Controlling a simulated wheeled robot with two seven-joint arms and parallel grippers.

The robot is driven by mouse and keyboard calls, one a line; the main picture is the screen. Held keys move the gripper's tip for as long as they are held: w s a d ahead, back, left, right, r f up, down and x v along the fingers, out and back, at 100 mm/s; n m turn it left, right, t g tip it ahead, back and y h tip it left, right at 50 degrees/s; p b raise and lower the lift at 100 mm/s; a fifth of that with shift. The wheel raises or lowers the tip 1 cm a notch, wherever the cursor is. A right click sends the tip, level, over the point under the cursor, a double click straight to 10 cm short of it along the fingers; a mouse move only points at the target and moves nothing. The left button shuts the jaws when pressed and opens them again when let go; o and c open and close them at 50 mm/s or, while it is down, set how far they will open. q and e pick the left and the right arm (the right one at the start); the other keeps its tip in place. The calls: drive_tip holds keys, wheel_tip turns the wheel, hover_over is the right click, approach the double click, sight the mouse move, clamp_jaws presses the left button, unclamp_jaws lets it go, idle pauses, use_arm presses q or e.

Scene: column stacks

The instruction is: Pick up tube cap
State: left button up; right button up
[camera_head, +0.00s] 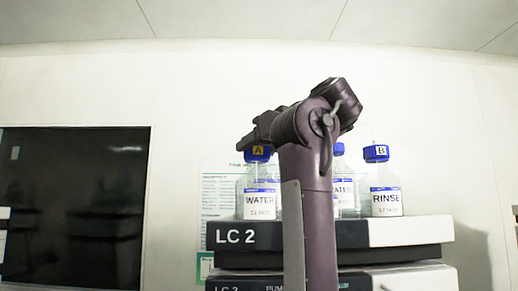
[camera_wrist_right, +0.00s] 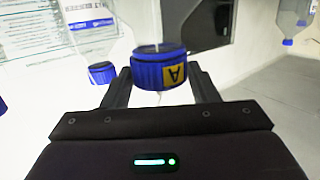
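The blue tube cap (camera_head: 258,155) with a yellow "A" label sits on the clear WATER bottle (camera_head: 259,199). My right gripper (camera_head: 258,138) is at the top of this bottle in the head view and partly covers the cap. In the right wrist view, which looks upside down, the cap (camera_wrist_right: 160,70) shows between the two dark fingers of my right gripper (camera_wrist_right: 160,78). The fingers are apart, one on each side of the cap; I cannot tell whether either touches it. A thin tube shows at the cap's top. My left gripper is not in view.
The bottles stand on the LC 2 instrument stack (camera_head: 290,236). A RINSE bottle (camera_head: 386,202) with a blue "B" cap stands at right. Another WATER bottle (camera_head: 345,190) is partly hidden behind my right arm. A dark panel (camera_head: 75,205) is on the left.

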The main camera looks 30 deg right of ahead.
drive_tip(key=shift+w+a+f, duration=0.1)
drive_tip(key=shift+w+a, duration=0.05)
drive_tip(key=shift+w, duration=0.15)
drive_tip(key=shift+c, duration=1.3)
drive_tip(key=shift+f, duration=0.1)
drive_tip(key=shift+c, duration=0.3)
drive_tip(key=shift+w+r, duration=0.25)
drive_tip(key=shift+r, duration=0.35)
wheel_tip(320, 180, up, 7)
drive_tip(key=shift+s+r, duration=0.15)
drive_tip(key=shift+r, duration=0.6)
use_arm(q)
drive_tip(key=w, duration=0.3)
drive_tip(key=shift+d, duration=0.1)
use_arm(e)
drive_tip(key=shift+r, duration=0.2)
